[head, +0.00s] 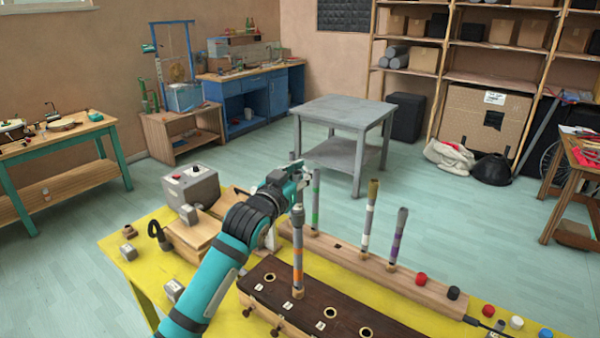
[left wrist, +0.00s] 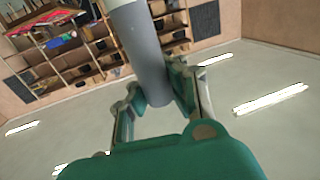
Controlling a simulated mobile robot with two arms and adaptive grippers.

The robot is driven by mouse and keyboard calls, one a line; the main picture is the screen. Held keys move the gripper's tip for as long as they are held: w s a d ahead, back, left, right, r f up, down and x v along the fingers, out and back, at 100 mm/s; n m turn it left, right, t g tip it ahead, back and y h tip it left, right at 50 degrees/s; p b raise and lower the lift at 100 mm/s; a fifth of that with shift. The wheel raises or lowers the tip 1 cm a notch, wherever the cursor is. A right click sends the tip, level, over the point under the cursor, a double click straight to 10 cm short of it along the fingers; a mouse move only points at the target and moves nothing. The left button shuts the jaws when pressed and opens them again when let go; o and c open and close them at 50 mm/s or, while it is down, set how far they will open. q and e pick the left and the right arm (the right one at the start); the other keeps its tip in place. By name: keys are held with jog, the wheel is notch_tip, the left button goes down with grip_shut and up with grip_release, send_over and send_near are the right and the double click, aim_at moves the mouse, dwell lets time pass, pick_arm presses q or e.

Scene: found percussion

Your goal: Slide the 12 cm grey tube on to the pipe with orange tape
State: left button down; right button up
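The pipe with orange tape (head: 298,277) stands upright in a hole of the dark brown block. A grey tube (head: 297,216) is upright directly above its taped part, in line with it. The tube's lower end meets the paler pipe; I cannot tell how far it reaches over it. My left gripper (head: 297,192) is at the tube's upper end. In the left wrist view the grey tube (left wrist: 147,62) is between the two fingers (left wrist: 156,92), which press on it from both sides near its end. My right gripper is not in view.
The dark block (head: 262,296) has several open holes. Behind it, a light wooden rail (head: 345,255) holds upright pipes with green (head: 315,208), white (head: 368,225) and purple (head: 396,247) bands. Coloured caps (head: 421,279) lie on the right. A grey box (head: 192,187) stands at the left of the yellow table (head: 125,244).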

pick_arm(q)
jog(key=shift+p, duration=0.7)
dwell(1.1)
jog(key=shift+f+b, duration=0.75)
jog(key=shift+f, duration=0.9)
dwell(0.3)
jog(key=c, duration=1.4)
grip_release()
jog(key=shift+o, duration=0.2)
jog(key=v, duration=1.2)
